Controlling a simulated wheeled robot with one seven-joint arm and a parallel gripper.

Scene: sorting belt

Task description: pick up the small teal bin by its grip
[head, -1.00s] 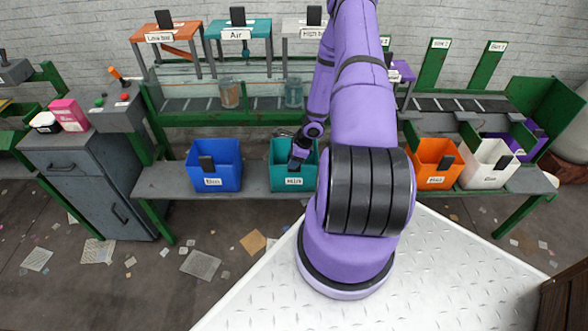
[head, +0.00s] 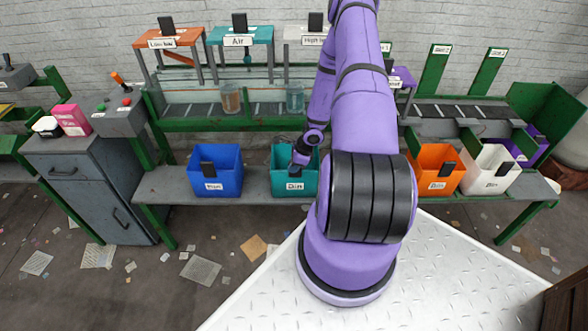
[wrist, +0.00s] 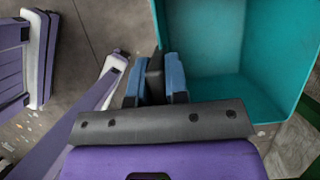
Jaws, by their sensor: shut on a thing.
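The small teal bin (head: 283,182) stands on the grey shelf, between the blue bin and my arm in the head view. A white label shows on its front. In the wrist view the teal bin (wrist: 215,40) fills the upper right, and its inside looks empty. Its dark grip (wrist: 155,78) sits between the blue-grey finger pads of my gripper (wrist: 155,84), which is shut on it. In the head view my gripper (head: 298,164) is at the bin's front wall and covers the grip.
A blue bin (head: 228,169) stands to the left on the same shelf (head: 172,187). An orange bin (head: 424,165) and a white bin (head: 481,158) stand to the right, past my arm. The belt (head: 195,109) runs behind, with two jars on it. Free shelf lies between the blue and teal bins.

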